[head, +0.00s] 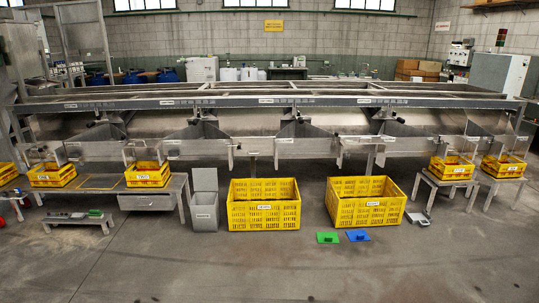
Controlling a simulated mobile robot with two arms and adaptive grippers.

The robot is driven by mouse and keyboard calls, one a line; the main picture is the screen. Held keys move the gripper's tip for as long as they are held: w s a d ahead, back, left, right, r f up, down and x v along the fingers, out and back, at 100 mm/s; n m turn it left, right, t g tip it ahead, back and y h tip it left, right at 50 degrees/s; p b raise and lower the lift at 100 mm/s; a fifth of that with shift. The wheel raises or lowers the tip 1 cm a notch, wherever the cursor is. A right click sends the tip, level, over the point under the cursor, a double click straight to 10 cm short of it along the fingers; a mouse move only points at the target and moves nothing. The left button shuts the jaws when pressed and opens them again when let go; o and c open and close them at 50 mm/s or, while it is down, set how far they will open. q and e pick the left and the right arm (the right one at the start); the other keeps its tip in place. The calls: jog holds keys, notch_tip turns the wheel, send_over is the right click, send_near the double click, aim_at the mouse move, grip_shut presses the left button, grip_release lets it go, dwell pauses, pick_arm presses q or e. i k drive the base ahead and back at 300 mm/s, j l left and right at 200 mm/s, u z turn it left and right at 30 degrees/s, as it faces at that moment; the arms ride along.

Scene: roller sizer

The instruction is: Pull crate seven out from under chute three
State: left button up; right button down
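Two large yellow crates stand on the floor below the front of the sizer (210,103): a left one (264,214) and a right one (366,212). Smaller yellow crates sit on low stands: two at the left (52,177) (147,177) and two at the right (451,170) (503,168). Each has a white label too small to read, so I cannot tell which is crate seven. Metal chutes (255,147) run along the machine's front above the crates; I cannot tell which is chute three. Neither of my grippers is in view.
A grey bin (204,212) stands left of the large crates. A low bench (78,221) stands at the left. The foreground floor (270,275) is clear.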

aim_at(264, 208)
jog(key=i+z, duration=0.2)
jog(key=i, duration=0.7)
jog(key=i+j+z, duration=0.2)
jog(key=i, duration=0.75)
jog(key=i+l+u, duration=0.2)
jog(key=i+u, duration=0.25)
jog(key=i+l+u, duration=0.85)
